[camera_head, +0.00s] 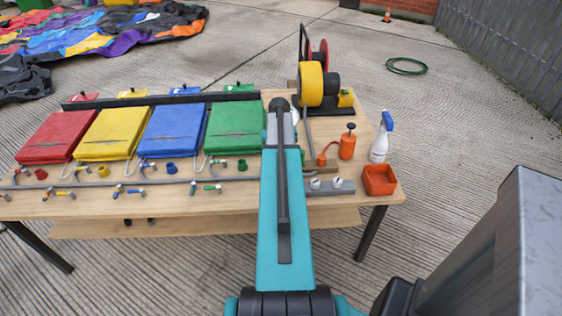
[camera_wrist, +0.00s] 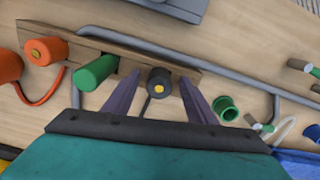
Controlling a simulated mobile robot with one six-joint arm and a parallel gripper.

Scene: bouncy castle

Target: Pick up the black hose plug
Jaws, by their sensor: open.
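The black hose plug (camera_wrist: 158,82), a dark cylinder with a small orange-yellow centre, sits at the wooden rack in the wrist view. My gripper (camera_wrist: 160,77) is open, with one finger on each side of the black plug and visible gaps between. I cannot tell how far the fingertips are above or around it. In the head view my arm covers the gripper and the black plug.
Beside the black plug are a green plug (camera_wrist: 96,72) and an orange plug (camera_wrist: 43,50). A green cup-shaped piece (camera_wrist: 227,108) lies right of my gripper. A grey pipe (camera_wrist: 238,82) runs behind. The table also holds an orange tray (camera_head: 379,180) and a spray bottle (camera_head: 381,138).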

